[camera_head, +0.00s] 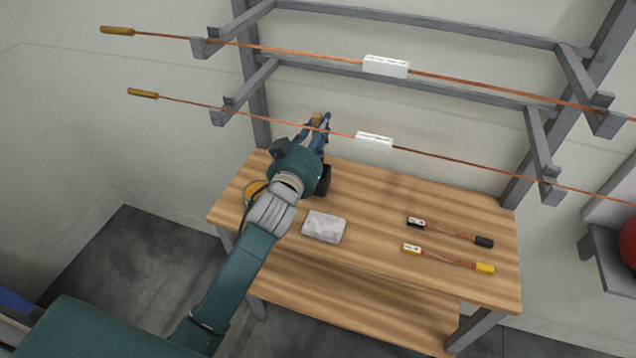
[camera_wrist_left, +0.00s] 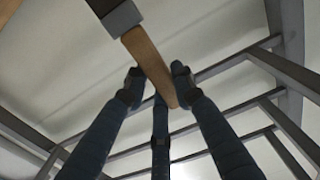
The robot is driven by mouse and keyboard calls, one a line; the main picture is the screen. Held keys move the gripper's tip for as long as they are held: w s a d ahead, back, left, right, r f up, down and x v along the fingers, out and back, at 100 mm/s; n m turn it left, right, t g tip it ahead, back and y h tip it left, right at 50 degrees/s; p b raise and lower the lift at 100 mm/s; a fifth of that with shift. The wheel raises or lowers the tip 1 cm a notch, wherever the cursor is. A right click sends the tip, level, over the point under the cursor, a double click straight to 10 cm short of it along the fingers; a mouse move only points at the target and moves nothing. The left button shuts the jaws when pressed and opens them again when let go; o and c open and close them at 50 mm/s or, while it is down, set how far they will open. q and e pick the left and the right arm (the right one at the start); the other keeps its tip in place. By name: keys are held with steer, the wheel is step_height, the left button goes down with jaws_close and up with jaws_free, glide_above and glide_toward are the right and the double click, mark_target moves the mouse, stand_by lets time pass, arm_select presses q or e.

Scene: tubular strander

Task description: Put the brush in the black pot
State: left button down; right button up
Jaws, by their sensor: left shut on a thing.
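The brush shows in the left wrist view as a wooden handle (camera_wrist_left: 148,62) with a dark grey collar at its upper end. My left gripper (camera_wrist_left: 158,82) has its blue fingers closed around the handle. In the head view the left gripper (camera_head: 315,124) is raised at the back left of the table, near the lower copper rod, with a bit of the brush (camera_head: 317,117) between its fingers. A black object (camera_head: 324,181), seemingly the black pot, stands on the table just right of my wrist and is partly hidden by it. The right gripper is not in view.
The wooden table (camera_head: 380,215) holds a grey-white block (camera_head: 324,227) and two short cable pieces, one black-ended (camera_head: 483,242) and one yellow-ended (camera_head: 484,268). A yellow object (camera_head: 254,189) is mostly hidden behind my arm. Copper rods with white tags (camera_head: 374,141) rest on the grey rack.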

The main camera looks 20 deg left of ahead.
arm_select(q)
steer(key=f, duration=0.5)
steer(key=shift+w+f, duration=0.2)
steer(key=shift+w, duration=0.2)
steer(key=shift+f, duration=0.35)
step_height(320, 180, down, 3)
steer(key=shift+f, duration=0.35)
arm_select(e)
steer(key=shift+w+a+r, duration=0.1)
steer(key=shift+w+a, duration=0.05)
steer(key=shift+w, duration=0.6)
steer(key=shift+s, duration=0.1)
arm_select(q)
steer(key=shift+f, duration=0.2)
steer(key=c, duration=1.4)
jaws_free()
steer(key=shift+c, duration=0.2)
